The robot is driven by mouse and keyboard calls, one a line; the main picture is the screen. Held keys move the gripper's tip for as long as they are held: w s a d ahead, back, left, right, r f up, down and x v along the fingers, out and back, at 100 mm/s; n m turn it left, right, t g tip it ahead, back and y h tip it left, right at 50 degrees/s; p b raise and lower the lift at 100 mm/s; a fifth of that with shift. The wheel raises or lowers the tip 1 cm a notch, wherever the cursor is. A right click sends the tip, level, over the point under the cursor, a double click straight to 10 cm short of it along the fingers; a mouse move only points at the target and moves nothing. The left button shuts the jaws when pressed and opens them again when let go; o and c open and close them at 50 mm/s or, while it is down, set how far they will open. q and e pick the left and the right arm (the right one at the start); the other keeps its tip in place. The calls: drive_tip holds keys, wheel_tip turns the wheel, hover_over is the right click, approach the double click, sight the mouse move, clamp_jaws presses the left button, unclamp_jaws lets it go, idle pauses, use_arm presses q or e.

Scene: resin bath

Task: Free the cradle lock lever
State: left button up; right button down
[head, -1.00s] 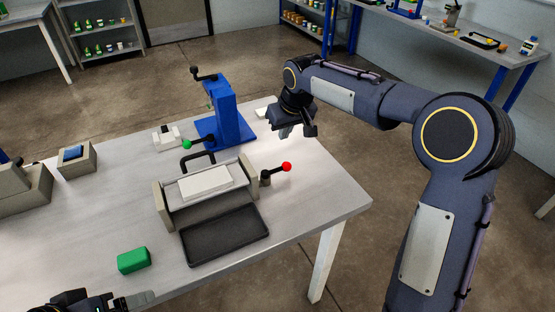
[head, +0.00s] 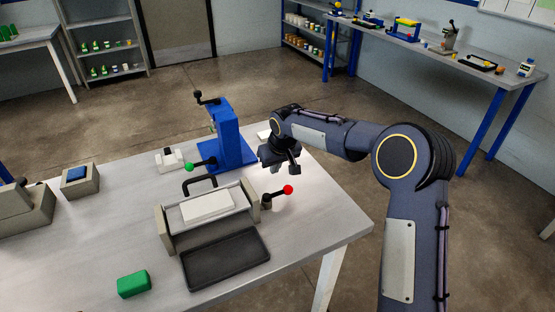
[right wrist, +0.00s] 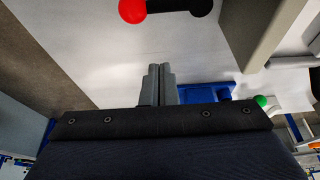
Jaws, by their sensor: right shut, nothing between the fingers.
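The cradle (head: 163,232) is a grey frame holding a white block (head: 207,205). A short black lever with a red knob (head: 288,189) sticks out from its right side. The lever's red knob also shows at the top of the right wrist view (right wrist: 132,10), with its black rod (right wrist: 170,5) beside it. My right gripper (head: 284,168) is just behind the red knob, apart from it. Its two fingers (right wrist: 160,70) are together with nothing between them. My left gripper is out of view.
A blue press (head: 230,140) stands behind the cradle, near a green-knobbed lever (head: 188,166). A black tray (head: 225,260) lies in front. A green block (head: 134,284) and a grey box with a blue top (head: 80,180) are to the left. The table's right edge is near the red knob.

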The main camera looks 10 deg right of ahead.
sight(279, 193)
drive_tip(key=x, duration=0.3)
drive_tip(key=shift+w+f+p, duration=0.15)
drive_tip(key=shift+f+p, duration=0.15)
drive_tip(key=shift+f, duration=0.1)
drive_tip(key=s, duration=0.3)
drive_tip(key=shift+d+f+p, duration=0.25)
drive_tip(key=shift+d+p, duration=0.1)
drive_tip(key=shift+d, duration=0.05)
drive_tip(key=shift+s+f, duration=0.2)
drive_tip(key=shift+s, duration=0.15)
drive_tip(key=shift+s+d+m+b, duration=0.1)
drive_tip(key=shift+s+m+b, duration=0.05)
drive_tip(key=shift+m+b, duration=0.3)
